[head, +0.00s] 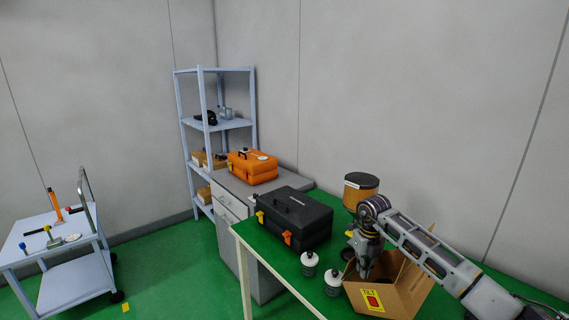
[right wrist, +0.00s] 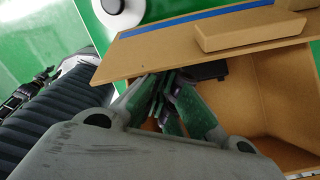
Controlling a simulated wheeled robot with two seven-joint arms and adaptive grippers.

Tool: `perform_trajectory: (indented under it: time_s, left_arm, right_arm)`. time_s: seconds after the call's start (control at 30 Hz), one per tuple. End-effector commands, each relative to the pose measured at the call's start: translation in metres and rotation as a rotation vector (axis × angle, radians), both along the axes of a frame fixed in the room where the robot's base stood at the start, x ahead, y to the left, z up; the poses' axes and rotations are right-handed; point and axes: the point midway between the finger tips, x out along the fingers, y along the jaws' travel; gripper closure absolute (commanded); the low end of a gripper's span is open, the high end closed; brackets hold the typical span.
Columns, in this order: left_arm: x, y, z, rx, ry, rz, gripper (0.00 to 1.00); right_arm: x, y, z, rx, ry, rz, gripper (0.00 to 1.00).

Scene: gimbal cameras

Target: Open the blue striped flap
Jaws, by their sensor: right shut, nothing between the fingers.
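The blue striped flap (right wrist: 170,45) belongs to an open cardboard box and shows in the right wrist view as a brown panel with a blue stripe along its far edge. The box (head: 400,292) stands at the table's right end in the head view, where I cannot make out the stripe. My right gripper (head: 363,272) points down into the box opening. In the right wrist view its fingers (right wrist: 165,92) are together and empty, near the flap's lower edge; I cannot tell whether they touch it. My left gripper is not in view.
Two white canisters (head: 309,264) (head: 333,283) stand just left of the box. A black case (head: 295,215) and an orange-brown container (head: 360,187) are behind them on the green table. A dark item (right wrist: 205,70) lies inside the box.

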Motion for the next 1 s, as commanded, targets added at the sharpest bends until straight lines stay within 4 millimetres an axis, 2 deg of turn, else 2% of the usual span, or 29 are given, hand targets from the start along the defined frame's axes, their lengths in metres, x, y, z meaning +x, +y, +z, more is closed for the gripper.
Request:
perform_trajectory:
  time_s: [0.6,1.0]
  left_arm:
    - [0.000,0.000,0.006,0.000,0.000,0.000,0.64]
    - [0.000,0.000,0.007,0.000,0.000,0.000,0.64]
  right_arm:
    - [-0.015,-0.012,0.000,0.000,0.002,0.000,1.00]
    - [-0.017,-0.014,0.000,0.000,0.001,0.000,1.00]
